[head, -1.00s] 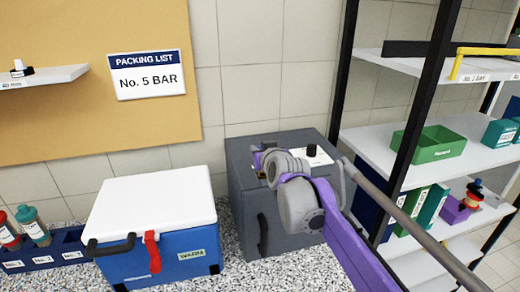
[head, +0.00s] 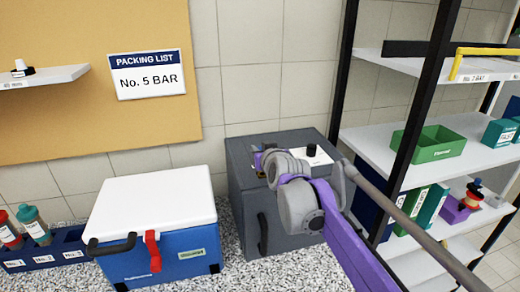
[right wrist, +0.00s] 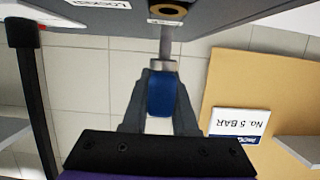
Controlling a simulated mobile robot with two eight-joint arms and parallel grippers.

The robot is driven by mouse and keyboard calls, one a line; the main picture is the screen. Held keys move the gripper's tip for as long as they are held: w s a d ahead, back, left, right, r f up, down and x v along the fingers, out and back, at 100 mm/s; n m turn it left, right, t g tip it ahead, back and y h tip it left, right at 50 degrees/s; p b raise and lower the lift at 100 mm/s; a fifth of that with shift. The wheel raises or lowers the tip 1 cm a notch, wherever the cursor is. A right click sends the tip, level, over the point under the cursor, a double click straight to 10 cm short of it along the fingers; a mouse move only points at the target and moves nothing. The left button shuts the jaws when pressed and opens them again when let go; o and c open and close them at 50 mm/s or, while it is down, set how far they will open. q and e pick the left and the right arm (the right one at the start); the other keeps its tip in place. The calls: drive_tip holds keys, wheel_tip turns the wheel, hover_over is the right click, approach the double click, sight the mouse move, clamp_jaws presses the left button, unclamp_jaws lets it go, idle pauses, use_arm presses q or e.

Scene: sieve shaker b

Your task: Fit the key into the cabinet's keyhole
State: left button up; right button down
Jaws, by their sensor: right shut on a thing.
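The grey cabinet (head: 290,225) stands against the tiled wall in the head view. My right gripper (head: 262,160) is over its top, partly hidden behind my own wrist. In the right wrist view my right gripper (right wrist: 160,92) is shut on the blue handle of the key (right wrist: 161,96). The key's metal shank points to the cabinet, at its brass-ringed keyhole (right wrist: 168,10). The shank's tip overlaps a small white label just beside the ring; I cannot tell whether it touches. The key is not clear in the head view. My left gripper is not in view.
A blue cooler box (head: 160,245) with a white lid stands left of the cabinet. A shelf rack (head: 400,140) with a green tray (head: 435,148) stands close on the right. A packing list sign (head: 147,75) hangs on the board behind.

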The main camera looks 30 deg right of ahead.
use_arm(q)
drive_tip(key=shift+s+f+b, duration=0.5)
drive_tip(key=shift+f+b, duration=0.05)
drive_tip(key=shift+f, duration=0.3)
use_arm(e)
drive_tip(key=shift+f, duration=1.8)
drive_tip(key=c, duration=0.6)
unclamp_jaws()
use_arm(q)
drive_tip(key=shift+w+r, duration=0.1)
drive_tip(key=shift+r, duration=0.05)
use_arm(e)
drive_tip(key=v, duration=1)
drive_tip(key=shift+s+a, duration=0.15)
drive_tip(key=shift+s, duration=0.2)
